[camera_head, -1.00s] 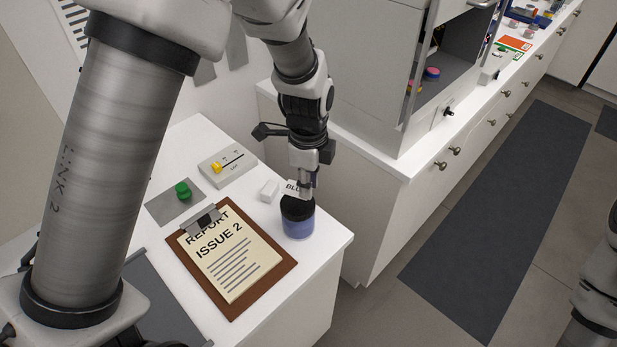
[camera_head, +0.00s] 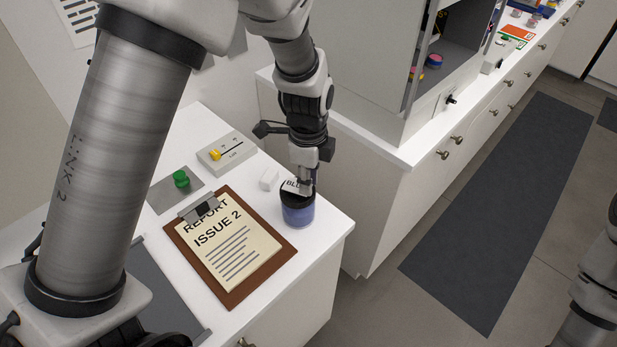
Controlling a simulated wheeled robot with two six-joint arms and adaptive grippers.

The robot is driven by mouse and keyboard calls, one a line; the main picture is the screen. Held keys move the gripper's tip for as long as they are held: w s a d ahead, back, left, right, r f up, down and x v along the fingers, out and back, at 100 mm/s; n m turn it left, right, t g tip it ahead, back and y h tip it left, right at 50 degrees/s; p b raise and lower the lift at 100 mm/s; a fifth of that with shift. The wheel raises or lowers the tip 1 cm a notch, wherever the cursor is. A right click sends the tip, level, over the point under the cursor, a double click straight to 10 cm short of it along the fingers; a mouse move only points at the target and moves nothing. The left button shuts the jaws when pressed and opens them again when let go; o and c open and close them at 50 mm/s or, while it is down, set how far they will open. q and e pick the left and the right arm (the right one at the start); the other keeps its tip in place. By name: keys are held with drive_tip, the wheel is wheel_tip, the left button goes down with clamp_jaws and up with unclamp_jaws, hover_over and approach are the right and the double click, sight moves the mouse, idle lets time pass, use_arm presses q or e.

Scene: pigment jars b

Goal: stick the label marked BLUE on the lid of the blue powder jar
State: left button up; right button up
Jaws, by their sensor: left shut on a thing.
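The blue powder jar (camera_head: 298,214) stands upright on the white counter, with a dark lid (camera_head: 290,198) on top. My left gripper (camera_head: 305,188) points down right over the lid and is shut on the white label marked BLUE (camera_head: 292,184). Part of the word is hidden by the fingers. The label is at the lid's far edge; I cannot tell whether it touches the lid. My right gripper is out of view; only part of my right arm shows at the right edge.
A clipboard (camera_head: 188,239) reading REPORT ISSUE 2 lies left of the jar. A small white block (camera_head: 268,179), a green knob (camera_head: 181,178) and a box with a yellow slider (camera_head: 226,153) are behind. A white cabinet (camera_head: 345,60) stands to the right.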

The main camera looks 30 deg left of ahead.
use_arm(q)
drive_tip(key=shift+f+b, duration=0.3)
drive_tip(key=shift+f, duration=0.2)
idle(0.3)
drive_tip(key=o, duration=0.8)
drive_tip(key=shift+c, duration=0.2)
wheel_tip(320, 180, up, 6)
drive_tip(key=p, duration=0.5)
drive_tip(key=shift+r+p, duration=0.1)
drive_tip(key=shift+p, duration=0.25)
